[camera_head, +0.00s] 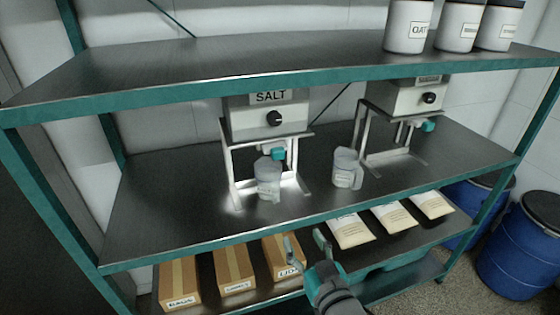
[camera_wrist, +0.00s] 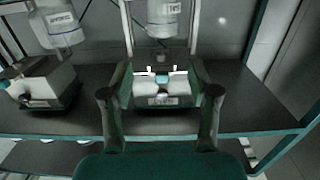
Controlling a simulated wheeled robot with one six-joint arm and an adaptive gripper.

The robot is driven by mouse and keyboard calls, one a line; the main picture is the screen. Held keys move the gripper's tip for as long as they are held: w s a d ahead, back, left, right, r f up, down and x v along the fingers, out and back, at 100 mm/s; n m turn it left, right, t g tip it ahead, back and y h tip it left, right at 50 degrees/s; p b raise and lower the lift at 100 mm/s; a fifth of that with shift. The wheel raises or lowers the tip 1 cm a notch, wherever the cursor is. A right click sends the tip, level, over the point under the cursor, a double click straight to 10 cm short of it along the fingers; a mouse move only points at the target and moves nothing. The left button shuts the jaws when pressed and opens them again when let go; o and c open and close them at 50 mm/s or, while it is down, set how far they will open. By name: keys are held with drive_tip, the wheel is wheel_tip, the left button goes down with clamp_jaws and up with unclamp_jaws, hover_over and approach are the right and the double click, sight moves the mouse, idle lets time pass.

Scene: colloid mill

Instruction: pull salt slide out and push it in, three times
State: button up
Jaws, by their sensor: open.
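The salt dispenser (camera_head: 262,118) is a grey box labelled SALT on a metal stand on the middle shelf, with a black knob. Its teal slide handle (camera_head: 278,154) sits under the box; I cannot tell how far out it is. A clear measuring cup (camera_head: 268,180) stands below it. My gripper (camera_head: 306,242) is open and empty, in front of the shelf's front edge, lower than the handle and apart from it. In the wrist view my gripper (camera_wrist: 160,93) has its fingers wide apart, with a teal part visible between them in the picture; that view is dim.
A second dispenser (camera_head: 402,97) with its own teal handle (camera_head: 428,126) stands to the right, and a second cup (camera_head: 346,168) between the two. The upper shelf (camera_head: 270,75) overhangs both. Boxes (camera_head: 235,270) and bags (camera_head: 392,217) fill the lower shelf. Blue drums (camera_head: 520,250) stand right.

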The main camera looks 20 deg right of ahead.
approach(279, 155)
drive_tip(key=shift+t, duration=0.4)
drive_tip(key=w, duration=0.9)
drive_tip(key=shift+w+f, duration=0.4)
clamp_jaws()
